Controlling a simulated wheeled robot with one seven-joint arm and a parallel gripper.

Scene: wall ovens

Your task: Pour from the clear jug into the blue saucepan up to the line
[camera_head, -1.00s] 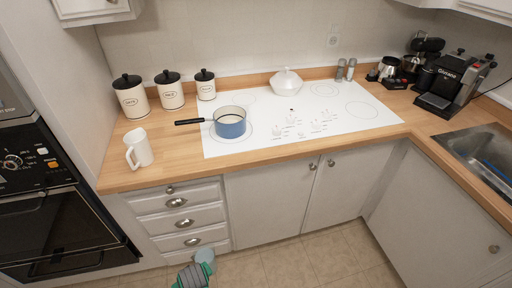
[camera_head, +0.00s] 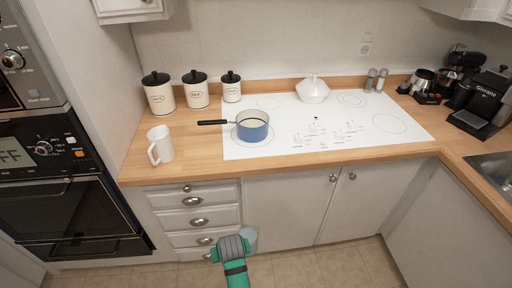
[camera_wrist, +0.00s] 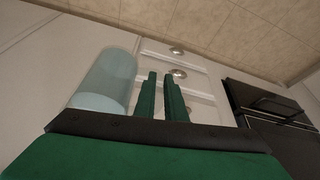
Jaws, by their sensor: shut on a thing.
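The blue saucepan (camera_head: 253,131) stands on the left part of the white cooktop, its black handle pointing left and its pale inside partly visible. No fill line can be made out. My gripper (camera_head: 243,243) is low in front of the drawers, below the counter. It is shut on the clear jug (camera_head: 251,236), whose body is at its right in the head view. In the wrist view the jug (camera_wrist: 104,82) is left of the fingers (camera_wrist: 164,78) and holds pale bluish liquid. The grasped part of the jug is not clearly visible.
A white mug (camera_head: 160,145) stands on the counter (camera_head: 190,165) left of the saucepan. Several lidded canisters (camera_head: 195,91) line the wall behind. A white lidded dish (camera_head: 313,90) sits at the cooktop's back. The counter edge lies above my gripper. Ovens (camera_head: 60,160) are at left.

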